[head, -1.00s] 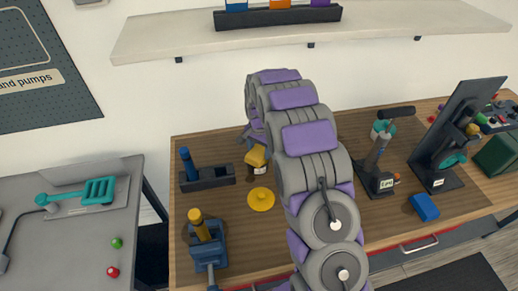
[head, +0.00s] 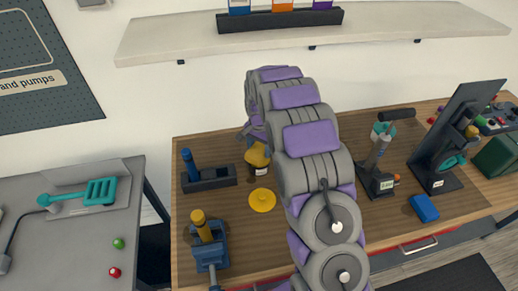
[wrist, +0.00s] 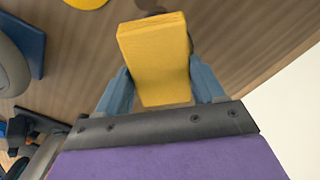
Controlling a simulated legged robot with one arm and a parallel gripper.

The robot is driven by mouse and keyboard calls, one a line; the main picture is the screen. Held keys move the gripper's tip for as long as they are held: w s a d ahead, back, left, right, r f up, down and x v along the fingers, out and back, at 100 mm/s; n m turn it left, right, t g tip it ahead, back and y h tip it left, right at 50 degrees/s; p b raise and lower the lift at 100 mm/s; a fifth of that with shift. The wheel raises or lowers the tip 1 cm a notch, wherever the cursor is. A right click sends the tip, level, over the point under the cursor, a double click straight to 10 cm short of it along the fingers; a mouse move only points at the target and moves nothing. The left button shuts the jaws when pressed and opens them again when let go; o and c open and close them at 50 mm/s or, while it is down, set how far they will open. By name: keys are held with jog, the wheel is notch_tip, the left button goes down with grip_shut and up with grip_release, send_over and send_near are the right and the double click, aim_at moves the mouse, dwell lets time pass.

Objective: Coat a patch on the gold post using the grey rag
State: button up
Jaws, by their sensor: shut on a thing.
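My gripper (wrist: 160,88) is shut on a yellow block (wrist: 155,55), gripped between its two blue fingers. No grey rag shows in these views. In the head view the yellow block (head: 257,155) is at the end of my arm, just above a small dark tin with a white label (head: 259,171). I cannot tell whether the block touches the tin. The gold post (head: 201,224) stands slightly tilted in a blue vise (head: 209,254) at the front left of the wooden bench, apart from my gripper.
A black holder with a blue post (head: 189,165) is behind the vise. A labelled stand (head: 377,178), a blue block (head: 424,207) and a dark upright panel (head: 454,130) are at right.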

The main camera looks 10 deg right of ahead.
aim_at(259, 148)
jog(key=shift+r+p, duration=0.75)
jog(key=shift+r, duration=1.65)
